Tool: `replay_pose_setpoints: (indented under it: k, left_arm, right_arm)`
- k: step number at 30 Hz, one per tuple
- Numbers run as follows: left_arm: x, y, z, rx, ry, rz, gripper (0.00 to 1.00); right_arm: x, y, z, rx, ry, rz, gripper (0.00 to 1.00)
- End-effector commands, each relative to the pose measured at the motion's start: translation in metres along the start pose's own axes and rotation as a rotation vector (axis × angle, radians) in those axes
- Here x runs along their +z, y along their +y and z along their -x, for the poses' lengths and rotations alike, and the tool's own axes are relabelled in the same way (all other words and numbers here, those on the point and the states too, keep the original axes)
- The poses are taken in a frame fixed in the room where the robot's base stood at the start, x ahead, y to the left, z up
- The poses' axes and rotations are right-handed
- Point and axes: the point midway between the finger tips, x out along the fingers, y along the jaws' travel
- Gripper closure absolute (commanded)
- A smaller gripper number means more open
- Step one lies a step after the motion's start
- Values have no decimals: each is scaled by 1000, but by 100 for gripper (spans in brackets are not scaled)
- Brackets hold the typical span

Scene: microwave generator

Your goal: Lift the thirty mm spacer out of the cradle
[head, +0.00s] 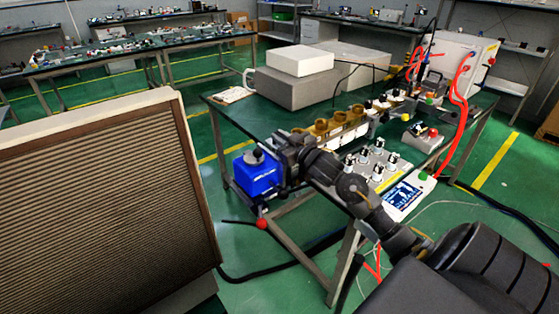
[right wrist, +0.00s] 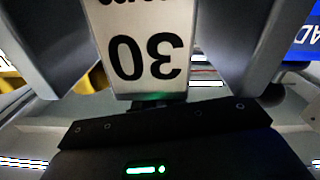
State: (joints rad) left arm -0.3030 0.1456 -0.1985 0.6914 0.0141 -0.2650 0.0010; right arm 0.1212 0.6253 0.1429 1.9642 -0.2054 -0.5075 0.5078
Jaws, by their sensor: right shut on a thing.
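The thirty mm spacer (right wrist: 147,50) is a pale block marked "30", upside down in the right wrist view. It sits between the two grey fingers of my right gripper (head: 281,155), which is shut on it. In the head view the gripper is at the table's near left corner, by a blue box (head: 257,176) with a black knob; it hides the spacer. A blue surface with white letters also shows at the right of the wrist view. I cannot make out the cradle, nor whether the spacer is in it. My left gripper is not in view.
A row of brown-topped pale pieces (head: 343,127) stands behind my right arm. A panel of knobs (head: 371,163) and a small screen unit (head: 403,195) lie to its right. Grey boxes (head: 290,88) stand at the back. A large ribbed panel (head: 95,200) fills the left foreground.

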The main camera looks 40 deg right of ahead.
Motion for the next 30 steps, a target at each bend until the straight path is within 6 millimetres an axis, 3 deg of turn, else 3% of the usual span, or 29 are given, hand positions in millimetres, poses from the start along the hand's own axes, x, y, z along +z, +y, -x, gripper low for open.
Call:
replay_pose_setpoints:
  k: [15,30]
  left_arm:
    - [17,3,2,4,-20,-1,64]
    - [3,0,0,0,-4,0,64]
  right_arm:
    - [0,1,0,3,-2,2,100]
    - [-2,2,0,3,4,2,100]
